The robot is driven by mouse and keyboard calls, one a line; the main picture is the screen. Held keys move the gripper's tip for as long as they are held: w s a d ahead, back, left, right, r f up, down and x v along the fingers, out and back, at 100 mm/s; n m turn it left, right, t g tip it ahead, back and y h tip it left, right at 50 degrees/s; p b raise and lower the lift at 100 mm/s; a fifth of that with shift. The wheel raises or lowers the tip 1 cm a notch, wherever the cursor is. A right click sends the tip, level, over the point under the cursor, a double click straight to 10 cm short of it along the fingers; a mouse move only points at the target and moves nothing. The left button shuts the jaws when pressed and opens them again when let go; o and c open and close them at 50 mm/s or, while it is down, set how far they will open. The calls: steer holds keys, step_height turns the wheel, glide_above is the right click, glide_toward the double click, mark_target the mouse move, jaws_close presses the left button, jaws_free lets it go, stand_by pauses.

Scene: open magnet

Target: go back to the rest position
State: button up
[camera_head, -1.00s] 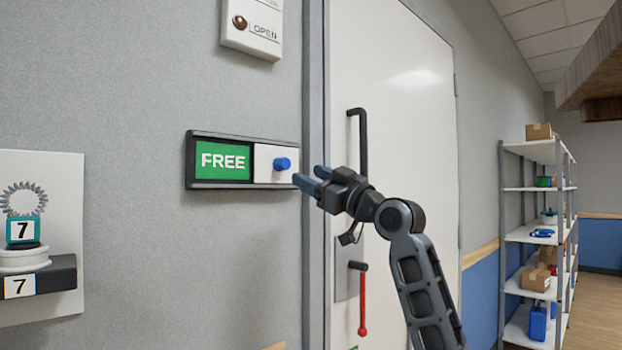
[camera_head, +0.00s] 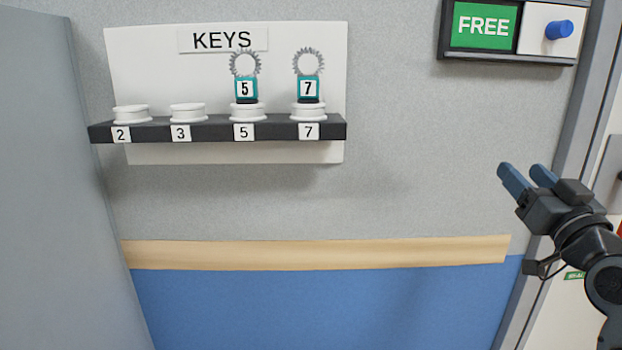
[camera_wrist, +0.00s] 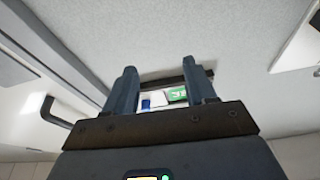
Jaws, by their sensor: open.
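My gripper (camera_head: 527,178) is at the right of the head view, open and empty. Its two blue-grey fingers point up and left, in front of the grey wall and below the FREE sign (camera_head: 483,27). In the wrist view the two parted fingers (camera_wrist: 163,90) frame the sign, with its green panel (camera_wrist: 177,95) and blue knob (camera_wrist: 147,104) beyond them. The gripper is apart from the sign. The blue knob also shows in the head view (camera_head: 558,29), on the white panel beside the green one.
A key board (camera_head: 225,75) hangs on the wall, with numbered white stands on a dark shelf (camera_head: 215,128). Tagged keys 5 (camera_head: 246,89) and 7 (camera_head: 308,88) stand there. A grey panel (camera_head: 40,180) is close at left. A door handle (camera_wrist: 50,108) shows in the wrist view.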

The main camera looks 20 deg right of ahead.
steer(key=s+a+f+m+g+y, duration=0.1)
steer(key=s+a+f+g, duration=0.1)
steer(key=s+a+f, duration=0.65)
steer(key=s+a+f+g, duration=0.1)
steer(key=s+a+f, duration=0.5)
steer(key=a+f, duration=0.55)
steer(key=s+a+f+n+g+y, duration=0.1)
steer(key=s+a+n+y, duration=0.1)
steer(key=s, duration=0.9)
steer(key=s+a+f+n+g+y, duration=0.1)
steer(key=s+a, duration=0.4)
steer(key=s, duration=0.7)
steer(key=shift+f+n+g+y+p, duration=0.15)
steer(key=shift+n+g+y+p, duration=0.3)
steer(key=shift+n+y, duration=0.45)
steer(key=shift+d, duration=0.1)
